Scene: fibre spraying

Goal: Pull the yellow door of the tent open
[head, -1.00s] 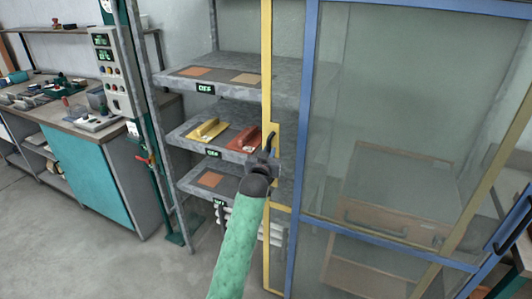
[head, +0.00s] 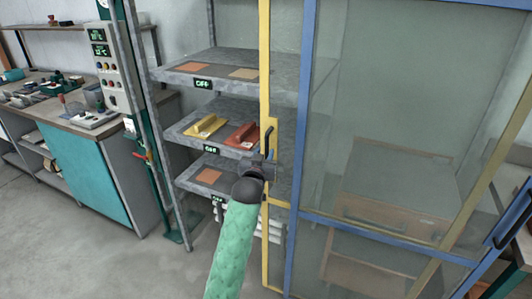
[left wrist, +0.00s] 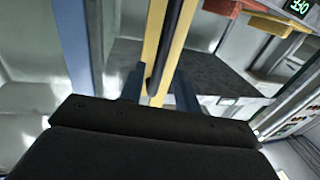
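The tent's yellow door frame (head: 265,60) stands upright in the middle of the head view. A dark vertical handle (head: 268,139) is mounted on it. My left gripper (head: 270,167) is at the lower part of this handle, its fingers small and partly hidden in the head view. In the left wrist view, the two blue fingers (left wrist: 160,88) are apart. The dark handle bar (left wrist: 167,45) runs between them in front of the yellow frame (left wrist: 183,35), with gaps visible beside it. Contact cannot be told. My right gripper is out of view.
A blue-framed glass panel (head: 305,110) stands right of the yellow frame. Left of it, grey shelves (head: 225,58) hold yellow and red pieces (head: 206,125). A workbench (head: 88,170) with a teal front stands at the left. Grey floor is clear in front.

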